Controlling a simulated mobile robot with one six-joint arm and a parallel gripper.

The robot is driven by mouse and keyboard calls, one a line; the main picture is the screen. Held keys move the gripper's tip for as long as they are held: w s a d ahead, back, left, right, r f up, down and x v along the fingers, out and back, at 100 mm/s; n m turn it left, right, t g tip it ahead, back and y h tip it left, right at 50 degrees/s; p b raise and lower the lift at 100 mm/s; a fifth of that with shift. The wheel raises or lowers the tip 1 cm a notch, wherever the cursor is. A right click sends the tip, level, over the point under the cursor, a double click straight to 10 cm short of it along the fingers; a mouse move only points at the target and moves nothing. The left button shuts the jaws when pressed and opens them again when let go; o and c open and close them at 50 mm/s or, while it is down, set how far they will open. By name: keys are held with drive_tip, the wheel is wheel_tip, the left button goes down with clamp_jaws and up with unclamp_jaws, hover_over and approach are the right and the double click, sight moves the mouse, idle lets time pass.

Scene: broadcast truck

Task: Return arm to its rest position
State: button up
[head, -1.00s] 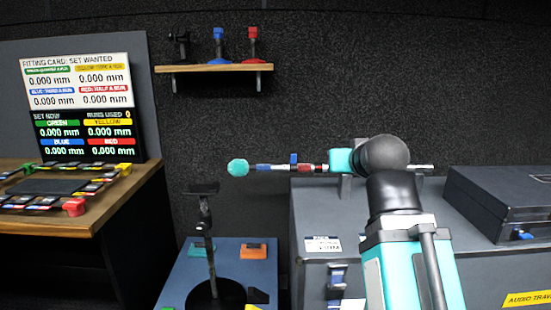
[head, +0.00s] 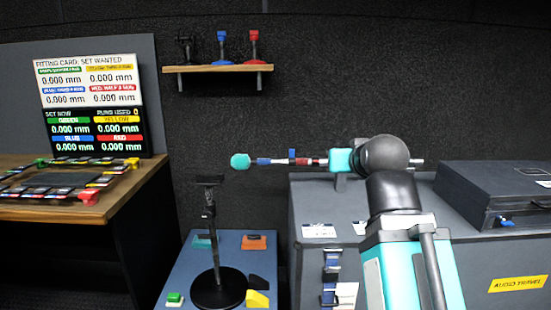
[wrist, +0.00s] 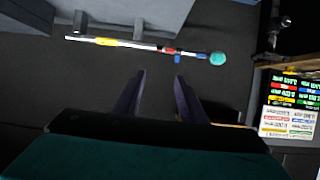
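My arm rises at the right of the head view, with its dark rounded joint in front of the grey case. Its fingers cannot be made out in the head view. In the wrist view my gripper (wrist: 158,85) shows two dark fingers spread apart with nothing between them; it is open and empty. Beyond the fingers is a thin rod (wrist: 140,45) with yellow, red and blue bands and a teal ball end. In the head view the rod (head: 275,161) lies level above the grey case's left edge, partly hidden by my arm.
A grey case (head: 400,255) with a dark box (head: 500,190) on it stands at right. A blue-grey plinth (head: 185,270) carries a black stand (head: 213,240) and coloured blocks. A wooden desk (head: 125,200) with display boards (head: 92,105) is at left. A wall shelf (head: 217,69) holds several small stands.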

drive_tip(key=w+f+g+p, duration=0.2)
drive_tip(key=w+f+p, duration=0.1)
drive_tip(key=f, duration=0.8)
drive_tip(key=w+f+g+p, duration=0.2)
drive_tip(key=f+g, duration=0.1)
drive_tip(key=f, duration=0.7)
drive_tip(key=s+f+g+p, duration=0.2)
drive_tip(key=f, duration=0.8)
drive_tip(key=s+f+g+p, duration=0.2)
drive_tip(key=s+f, duration=0.1)
drive_tip(key=f, duration=0.6)
drive_tip(key=s+f+g+p, duration=0.3)
drive_tip(key=s+f+g, duration=0.1)
drive_tip(key=s+f, duration=1.2)
drive_tip(key=s+f+g+p, duration=0.1)
drive_tip(key=s+f+g, duration=0.1)
drive_tip(key=s+f, duration=0.4)
drive_tip(key=s+f+g+p, duration=0.1)
drive_tip(key=s+f+g, duration=0.2)
drive_tip(key=s+f, duration=0.4)
drive_tip(key=s, duration=0.7)
drive_tip(key=shift+f+g, duration=0.25)
drive_tip(key=shift+g, duration=0.05)
